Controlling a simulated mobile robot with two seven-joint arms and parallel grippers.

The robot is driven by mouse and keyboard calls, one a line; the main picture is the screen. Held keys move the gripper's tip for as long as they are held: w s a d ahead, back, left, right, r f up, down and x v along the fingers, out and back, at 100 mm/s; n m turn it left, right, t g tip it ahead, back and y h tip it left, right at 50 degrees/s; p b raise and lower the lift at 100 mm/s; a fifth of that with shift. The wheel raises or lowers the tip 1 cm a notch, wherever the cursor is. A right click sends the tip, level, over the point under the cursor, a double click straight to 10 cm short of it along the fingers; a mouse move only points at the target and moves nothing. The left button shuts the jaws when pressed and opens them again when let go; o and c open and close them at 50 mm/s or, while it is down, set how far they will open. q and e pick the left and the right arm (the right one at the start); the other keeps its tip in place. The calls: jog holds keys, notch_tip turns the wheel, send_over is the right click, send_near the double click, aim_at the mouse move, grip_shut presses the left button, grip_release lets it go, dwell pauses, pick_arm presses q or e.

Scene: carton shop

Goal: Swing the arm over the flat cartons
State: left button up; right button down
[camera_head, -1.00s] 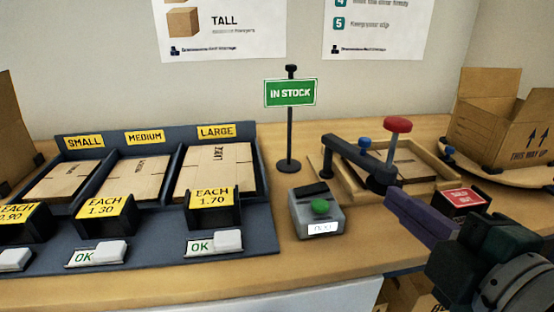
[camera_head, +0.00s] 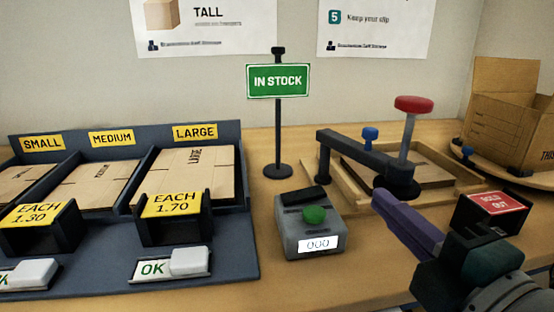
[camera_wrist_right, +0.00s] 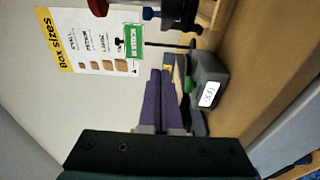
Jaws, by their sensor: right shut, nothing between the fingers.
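A black swing arm (camera_head: 355,157) runs from a post at the left of a wooden tray (camera_head: 468,182) to a dark disc end. A grey rod with a red knob (camera_head: 413,103) stands up from that end. Flat cartons (camera_head: 432,167) lie in the tray, partly hidden by the arm. My right gripper (camera_head: 380,197) has purple fingers, shut and empty; their tips appear just in front of the disc end, and I cannot tell if they touch. The shut fingers also show in the right wrist view (camera_wrist_right: 161,75). My left gripper is not in view.
A grey counter box (camera_head: 308,230) with a green button reads 000. An IN STOCK sign (camera_head: 278,83) stands behind it. A carton rack (camera_head: 250,240) fills the left. A SOLD OUT block (camera_head: 493,207) and an open carton (camera_head: 508,128) are at the right.

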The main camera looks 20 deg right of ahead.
pick_arm(q)
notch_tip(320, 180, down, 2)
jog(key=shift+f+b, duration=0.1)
jog(key=shift+b, duration=0.9)
pick_arm(e)
jog(key=w+d, duration=0.5)
jog(key=w, duration=0.4)
jog(key=shift+w, duration=0.25)
jog(key=shift+s+d, duration=0.1)
jog(key=shift+d, duration=0.15)
